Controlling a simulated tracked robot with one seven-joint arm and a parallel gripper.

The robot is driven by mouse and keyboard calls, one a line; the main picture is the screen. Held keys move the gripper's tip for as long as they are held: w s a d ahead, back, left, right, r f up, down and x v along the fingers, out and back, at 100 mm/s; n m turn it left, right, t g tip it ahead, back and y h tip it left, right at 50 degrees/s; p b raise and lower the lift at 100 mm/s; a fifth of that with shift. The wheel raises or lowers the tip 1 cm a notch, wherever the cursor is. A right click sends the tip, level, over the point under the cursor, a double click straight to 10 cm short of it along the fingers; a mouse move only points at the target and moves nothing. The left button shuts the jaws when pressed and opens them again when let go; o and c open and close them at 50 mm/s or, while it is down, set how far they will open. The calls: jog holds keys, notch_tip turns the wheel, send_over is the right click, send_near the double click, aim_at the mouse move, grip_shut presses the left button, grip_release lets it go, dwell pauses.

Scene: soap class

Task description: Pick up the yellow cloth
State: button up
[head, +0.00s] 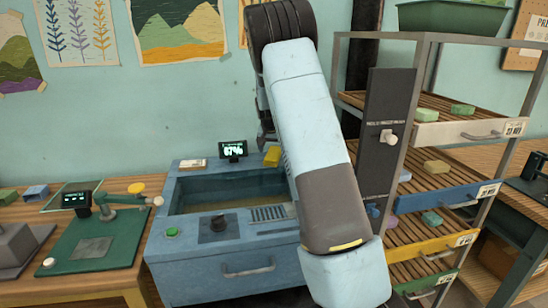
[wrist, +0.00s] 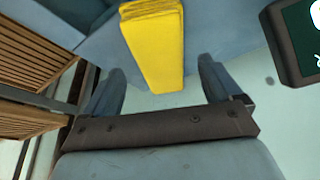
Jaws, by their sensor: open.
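The yellow cloth (head: 272,156) is a small folded bundle on the back right rim of the blue basin unit in the head view. In the wrist view the yellow cloth (wrist: 154,45) is a long folded strip, with its near end toward the space between my fingers. My gripper (wrist: 162,85) is open, with one dark finger on each side of that near end. I cannot tell whether either finger touches the cloth. In the head view my gripper (head: 265,135) is mostly hidden behind my arm, just above the cloth.
The blue basin unit (head: 240,240) has a small display (head: 233,150) at its back, left of the cloth. A rack with coloured drawers (head: 440,195) and a dark upright panel (head: 388,135) stands close on the right. A green press board (head: 98,243) lies on the left table.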

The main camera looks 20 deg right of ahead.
aim_at(273, 153)
jog(key=shift+x, duration=1.55)
jog(key=shift+c, duration=0.3)
jog(key=c, duration=1.2)
jog(key=shift+o, duration=0.2)
jog(key=shift+r, duration=0.1)
jog(key=shift+r, duration=0.2)
notch_tip(273, 153, up, 2)
jog(key=shift+r, duration=0.1)
jog(key=s+r, duration=0.1)
jog(key=r, duration=0.1)
jog(key=s+r, duration=0.3)
jog(key=r, duration=0.1)
jog(key=shift+s, duration=0.3)
jog(key=s+r, duration=0.4)
jog(key=s, duration=0.5)
jog(key=shift+s, duration=0.2)
